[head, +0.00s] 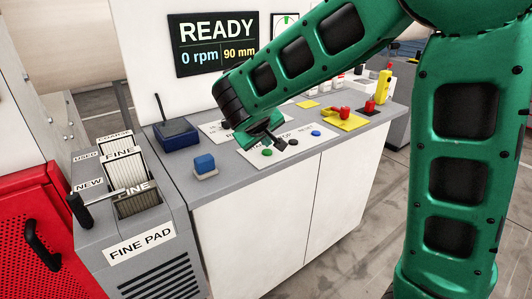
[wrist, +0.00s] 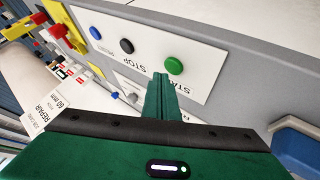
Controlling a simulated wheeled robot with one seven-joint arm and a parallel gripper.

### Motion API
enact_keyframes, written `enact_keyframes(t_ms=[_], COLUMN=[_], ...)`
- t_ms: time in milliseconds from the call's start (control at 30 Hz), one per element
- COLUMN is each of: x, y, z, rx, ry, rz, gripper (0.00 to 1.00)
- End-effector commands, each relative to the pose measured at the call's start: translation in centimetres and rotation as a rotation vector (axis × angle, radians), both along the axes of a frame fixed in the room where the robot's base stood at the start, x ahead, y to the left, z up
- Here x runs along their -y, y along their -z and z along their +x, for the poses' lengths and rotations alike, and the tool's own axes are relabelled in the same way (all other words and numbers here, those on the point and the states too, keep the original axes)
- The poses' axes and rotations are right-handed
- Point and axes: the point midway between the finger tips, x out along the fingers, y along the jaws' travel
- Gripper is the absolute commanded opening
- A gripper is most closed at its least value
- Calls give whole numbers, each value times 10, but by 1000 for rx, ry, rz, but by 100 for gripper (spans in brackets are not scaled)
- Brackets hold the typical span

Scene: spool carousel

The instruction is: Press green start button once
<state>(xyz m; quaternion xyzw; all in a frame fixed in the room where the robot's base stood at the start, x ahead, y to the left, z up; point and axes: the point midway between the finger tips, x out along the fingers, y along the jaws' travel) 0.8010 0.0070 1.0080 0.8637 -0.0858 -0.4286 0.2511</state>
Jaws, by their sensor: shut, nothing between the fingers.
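The green start button (head: 267,152) is on a white label panel (head: 248,159) on the grey worktop. In the wrist view the green button (wrist: 174,65) sits beside the printed word START. My gripper (head: 272,140) is shut and empty, above the panel close to the green button. In the wrist view the closed fingertips of my gripper (wrist: 160,77) appear just beside the green button, with a small gap in the picture. I cannot tell their height above it. A black stop button (wrist: 127,46) and a blue button (wrist: 95,33) lie further along the panel.
A display (head: 216,43) reads READY, 0 rpm, 90 mm. A blue block (head: 205,164) on a pale base and a dark blue box (head: 176,135) stand left of the panel. Red-handled parts on a yellow plate (head: 343,120) lie to the right. A pad rack (head: 138,200) stands at left.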

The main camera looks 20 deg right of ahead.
Motion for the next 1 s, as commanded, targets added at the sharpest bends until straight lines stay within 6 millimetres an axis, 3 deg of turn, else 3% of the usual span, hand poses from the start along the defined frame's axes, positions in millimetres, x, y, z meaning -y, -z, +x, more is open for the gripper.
enact_keyframes(t_ms=[1000], x=[-1], y=[10], z=[-1], rx=[0], ry=[-1], rz=[-1], gripper=[0])
